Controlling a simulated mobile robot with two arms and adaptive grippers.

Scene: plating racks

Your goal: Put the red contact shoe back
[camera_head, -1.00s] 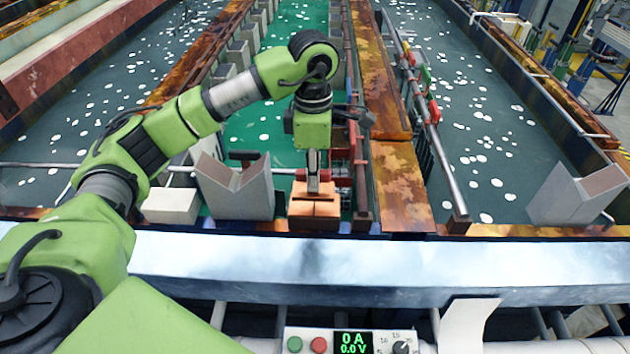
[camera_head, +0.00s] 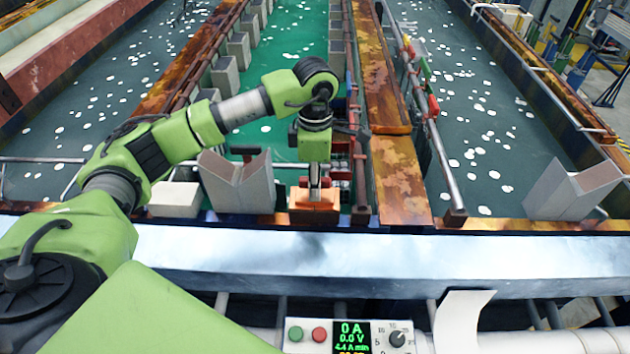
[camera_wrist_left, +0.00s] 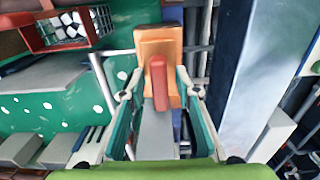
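My left gripper (camera_head: 315,190) points straight down over an orange copper-coloured block (camera_head: 328,202) at the near end of the green tank. In the left wrist view, its two teal fingers (camera_wrist_left: 158,95) stand apart. A red piece (camera_wrist_left: 158,84), which looks like the red contact shoe, lies between them against the orange block (camera_wrist_left: 158,48). A grey bar (camera_wrist_left: 158,130) runs from the red piece towards the camera. I see gaps between the fingers and the red piece. In the head view, the gripper mostly hides the red piece. My right gripper is not in view.
A grey V-shaped block (camera_head: 237,183) stands left of the gripper, beside a pale box (camera_head: 175,199). A rusty beam (camera_head: 400,180) runs along the right. A pale metal ledge (camera_head: 400,250) crosses in front. A control panel (camera_head: 350,337) is at the bottom.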

